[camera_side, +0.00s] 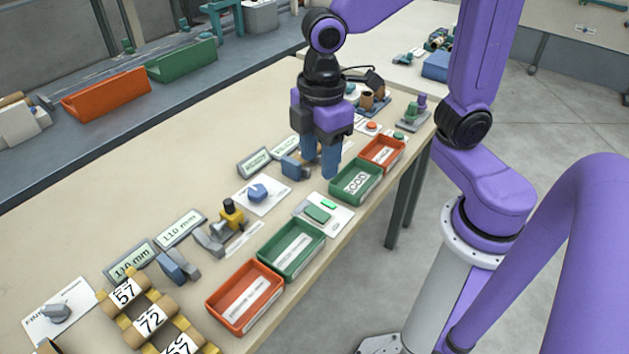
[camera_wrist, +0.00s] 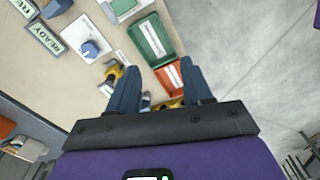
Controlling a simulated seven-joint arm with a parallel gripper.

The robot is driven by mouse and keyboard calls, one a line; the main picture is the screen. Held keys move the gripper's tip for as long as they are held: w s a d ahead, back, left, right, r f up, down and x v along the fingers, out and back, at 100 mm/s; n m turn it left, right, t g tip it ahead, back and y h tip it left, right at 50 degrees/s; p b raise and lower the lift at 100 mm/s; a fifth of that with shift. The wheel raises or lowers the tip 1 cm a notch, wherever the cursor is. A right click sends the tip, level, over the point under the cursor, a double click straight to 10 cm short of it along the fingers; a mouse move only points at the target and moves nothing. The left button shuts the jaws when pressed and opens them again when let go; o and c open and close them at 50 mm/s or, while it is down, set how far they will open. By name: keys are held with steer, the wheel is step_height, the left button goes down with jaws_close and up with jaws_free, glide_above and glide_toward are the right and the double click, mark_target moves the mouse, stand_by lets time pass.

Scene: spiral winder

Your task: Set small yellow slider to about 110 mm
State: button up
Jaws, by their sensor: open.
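The small yellow slider (camera_side: 232,216) with a dark knob stands on the table, beside a pale strip, left of the blue dial. It also shows in the wrist view (camera_wrist: 115,71), near the left finger. Two displays, the upper one (camera_side: 180,228) and the lower one (camera_side: 132,258), both read 110 mm in the side view. My gripper (camera_side: 319,166) is open and empty, with its blue fingers pointing down above the table, right of the slider. In the wrist view my gripper (camera_wrist: 159,66) has its fingers well apart, and nothing shows held between them.
Green (camera_side: 290,250) and orange (camera_side: 245,297) bins line the table's near edge. Numbered rolls (camera_side: 150,318) stand at lower left. Two READY displays (camera_wrist: 47,37) stand behind the dial.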

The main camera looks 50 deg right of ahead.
steer(key=s+d+f+m, duration=0.2)
steer(key=s+d, duration=0.5)
steer(key=s, duration=0.4)
steer(key=shift+s+d, duration=0.2)
stand_by(2.0)
